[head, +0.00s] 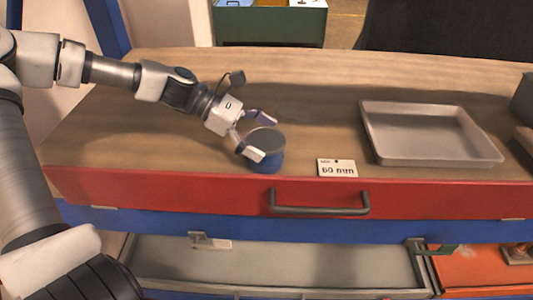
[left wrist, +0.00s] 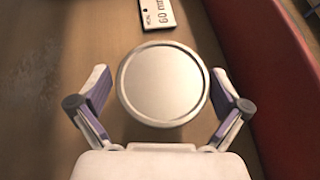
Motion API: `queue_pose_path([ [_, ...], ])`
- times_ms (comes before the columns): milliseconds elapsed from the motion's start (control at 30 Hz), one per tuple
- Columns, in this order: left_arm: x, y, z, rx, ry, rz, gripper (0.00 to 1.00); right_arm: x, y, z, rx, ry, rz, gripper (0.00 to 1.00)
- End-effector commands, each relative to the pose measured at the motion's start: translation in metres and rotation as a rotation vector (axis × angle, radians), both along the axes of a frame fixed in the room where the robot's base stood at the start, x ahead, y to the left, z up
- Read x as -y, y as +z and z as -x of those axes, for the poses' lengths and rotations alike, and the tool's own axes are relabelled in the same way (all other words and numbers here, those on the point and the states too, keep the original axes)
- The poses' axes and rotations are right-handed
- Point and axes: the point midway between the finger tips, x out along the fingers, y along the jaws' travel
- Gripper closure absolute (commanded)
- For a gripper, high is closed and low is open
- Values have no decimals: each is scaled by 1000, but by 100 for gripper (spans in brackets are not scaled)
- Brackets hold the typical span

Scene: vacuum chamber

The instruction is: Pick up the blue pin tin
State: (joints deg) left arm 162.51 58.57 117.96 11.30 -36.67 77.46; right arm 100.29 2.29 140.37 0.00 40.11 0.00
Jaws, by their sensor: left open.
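The blue pin tin (head: 267,162) is a short round can with a blue side and a grey metal lid. It stands upright on the wooden top near its front edge. My left gripper (head: 259,135) is open, with one finger on each side of the tin. In the left wrist view the round lid (left wrist: 163,84) lies ahead of and partly between the spread fingers of the left gripper (left wrist: 164,92), with a visible gap on each side. The tin's blue side is hidden in that view. My right gripper is not in view.
A white "60 mm" card (head: 337,168) lies to the right of the tin. A shallow grey tray (head: 484,158) lies farther right. The red drawer front with its handle (head: 318,211) is just below the top's edge. The wood left of the tin is clear.

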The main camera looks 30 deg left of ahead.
Motion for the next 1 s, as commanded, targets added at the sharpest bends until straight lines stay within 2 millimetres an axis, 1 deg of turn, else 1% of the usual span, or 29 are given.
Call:
queue_pose_path([
  [33,7,-7,-1,-6,-3,-6,0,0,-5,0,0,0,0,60],
  [67,11,-10,-2,-6,-4,-6,0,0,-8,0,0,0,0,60],
  [200,22,-15,-7,-2,-1,-4,0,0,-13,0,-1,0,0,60],
  [433,24,-13,-8,1,0,0,0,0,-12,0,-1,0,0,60],
  [467,24,-13,-8,1,0,0,4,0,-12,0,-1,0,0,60],
  [500,24,-13,-8,0,1,0,18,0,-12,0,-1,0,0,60],
  [567,24,-13,-8,1,0,0,39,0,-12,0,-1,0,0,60],
  [600,24,-13,-8,0,0,0,46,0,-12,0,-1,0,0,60],
  [867,23,-13,-8,1,0,0,46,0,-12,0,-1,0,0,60],
  [967,24,-5,-8,4,-1,0,46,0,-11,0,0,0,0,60],
  [1000,24,1,-8,5,-2,-1,46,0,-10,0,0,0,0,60],
])
